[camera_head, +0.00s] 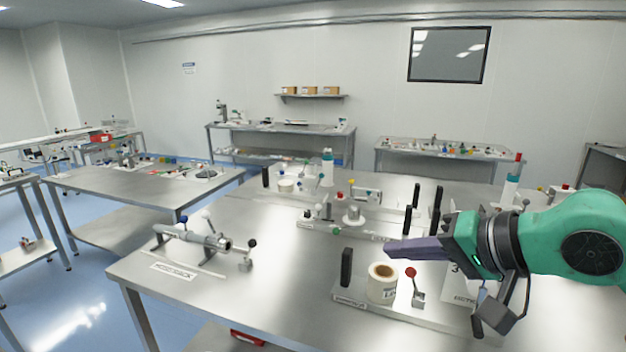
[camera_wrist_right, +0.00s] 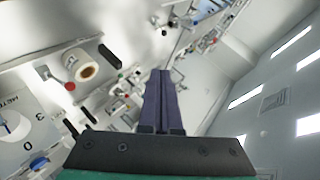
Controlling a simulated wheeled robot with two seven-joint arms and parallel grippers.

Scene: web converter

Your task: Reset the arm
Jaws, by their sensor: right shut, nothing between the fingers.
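My right arm comes in from the right in the head view, and its gripper (camera_head: 392,249) is shut and empty. It points left and hangs above the steel table (camera_head: 240,290), over the white roll fixture. In the right wrist view the gripper's two dark fingers (camera_wrist_right: 163,75) lie together with nothing between them. My left gripper is not in view.
A tan-cored roll (camera_head: 382,285) stands on a base plate near a black post (camera_head: 346,267) and a red-knobbed lever (camera_head: 411,272), below my right gripper. A metal clamp device (camera_head: 200,240) lies on the left of the table. The table's front middle is clear.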

